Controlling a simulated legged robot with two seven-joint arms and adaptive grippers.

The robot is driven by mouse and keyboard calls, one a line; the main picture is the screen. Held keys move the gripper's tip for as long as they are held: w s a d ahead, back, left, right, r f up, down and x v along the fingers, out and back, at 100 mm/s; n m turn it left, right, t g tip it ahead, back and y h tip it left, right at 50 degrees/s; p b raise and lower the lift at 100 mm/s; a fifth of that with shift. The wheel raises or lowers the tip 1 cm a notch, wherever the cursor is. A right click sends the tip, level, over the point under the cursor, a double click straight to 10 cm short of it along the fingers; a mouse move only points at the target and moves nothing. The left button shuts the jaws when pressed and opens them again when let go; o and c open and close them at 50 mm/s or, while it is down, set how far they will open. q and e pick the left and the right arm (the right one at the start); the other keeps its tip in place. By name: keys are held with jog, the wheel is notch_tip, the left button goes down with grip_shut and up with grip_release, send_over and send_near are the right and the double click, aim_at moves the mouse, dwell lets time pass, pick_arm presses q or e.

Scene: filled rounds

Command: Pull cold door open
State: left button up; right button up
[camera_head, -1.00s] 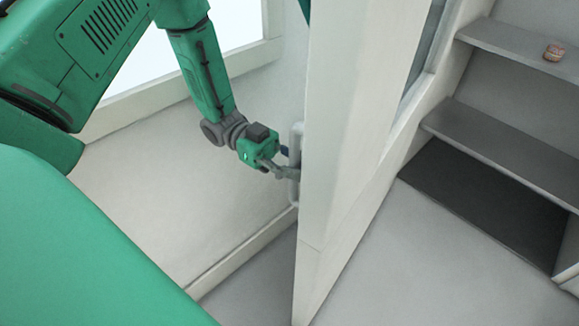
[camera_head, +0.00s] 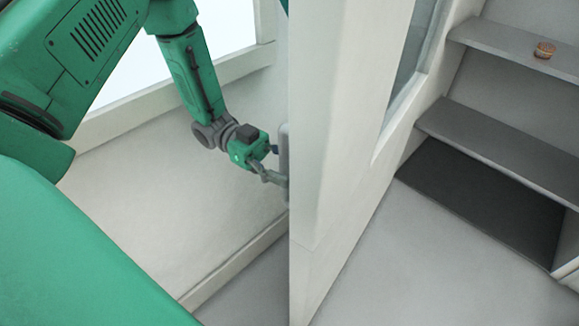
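The white cold door (camera_head: 335,150) stands open, its thick edge towards me and a glass pane (camera_head: 412,60) set in its right face. A pale upright handle (camera_head: 284,150) shows at the door's left side, partly hidden behind the door edge. My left gripper (camera_head: 275,166) is at the handle, with its fingers pointing right towards it. Its fingertips are partly hidden by the handle and door edge, so I cannot tell if they are closed on it. My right gripper is not in view.
To the right, grey shelves (camera_head: 500,148) are open to view, with a small round brown item (camera_head: 545,50) on the upper one. A dark panel (camera_head: 485,205) lies below. Pale floor (camera_head: 400,270) in front is clear.

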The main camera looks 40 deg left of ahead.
aim_at(280, 123)
pick_arm(q)
notch_tip(280, 123, up, 10)
jog(key=shift+w+f, duration=0.1)
dwell(0.4)
dwell(0.4)
